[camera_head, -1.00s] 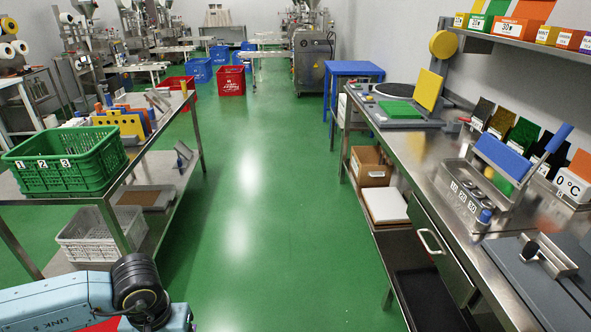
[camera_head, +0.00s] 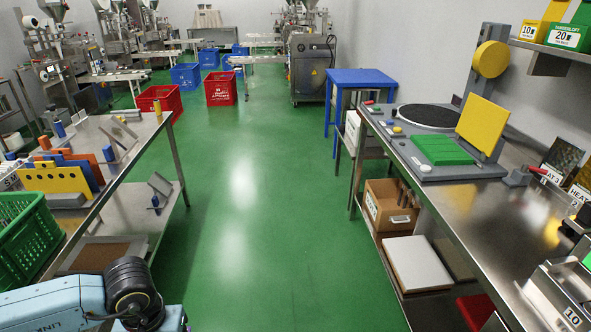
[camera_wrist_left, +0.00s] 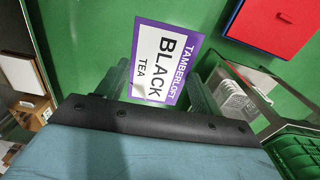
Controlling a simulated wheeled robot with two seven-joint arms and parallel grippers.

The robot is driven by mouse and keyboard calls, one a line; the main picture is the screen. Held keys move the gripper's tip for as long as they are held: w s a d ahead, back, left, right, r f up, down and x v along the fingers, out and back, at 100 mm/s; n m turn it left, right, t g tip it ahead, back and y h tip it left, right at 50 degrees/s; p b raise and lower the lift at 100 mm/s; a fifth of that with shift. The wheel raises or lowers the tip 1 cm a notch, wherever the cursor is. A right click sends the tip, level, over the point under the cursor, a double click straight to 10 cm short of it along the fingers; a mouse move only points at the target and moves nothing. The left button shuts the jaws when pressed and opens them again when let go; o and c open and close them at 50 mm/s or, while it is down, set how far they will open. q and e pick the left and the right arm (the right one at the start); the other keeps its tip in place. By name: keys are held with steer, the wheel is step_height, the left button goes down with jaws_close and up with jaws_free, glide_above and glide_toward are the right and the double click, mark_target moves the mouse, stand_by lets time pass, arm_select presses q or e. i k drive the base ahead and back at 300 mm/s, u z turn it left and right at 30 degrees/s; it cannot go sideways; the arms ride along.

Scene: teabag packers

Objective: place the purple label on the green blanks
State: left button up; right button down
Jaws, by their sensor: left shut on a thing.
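In the left wrist view, my left gripper (camera_wrist_left: 160,84) is shut on the purple label (camera_wrist_left: 167,50), a white card with a purple border reading "TAMBERLOFT BLACK TEA". It is held over the green floor. In the head view only my left arm shows at lower left; its gripper and the label are out of frame. A flat green piece (camera_head: 442,149), possibly the green blanks, lies on the grey fixture (camera_head: 440,173) on the right bench, well away from my left arm. My right gripper is not in view.
The steel bench (camera_head: 458,222) runs along the right; a black disc (camera_head: 430,116) and an upright yellow plate (camera_head: 482,124) are on the fixture. A left table (camera_head: 112,170) holds coloured racks and a green crate (camera_head: 25,235). The green floor between is clear.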

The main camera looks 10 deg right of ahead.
mark_target(441, 147)
steer(key=i, duration=3.35)
steer(key=z, duration=3.55)
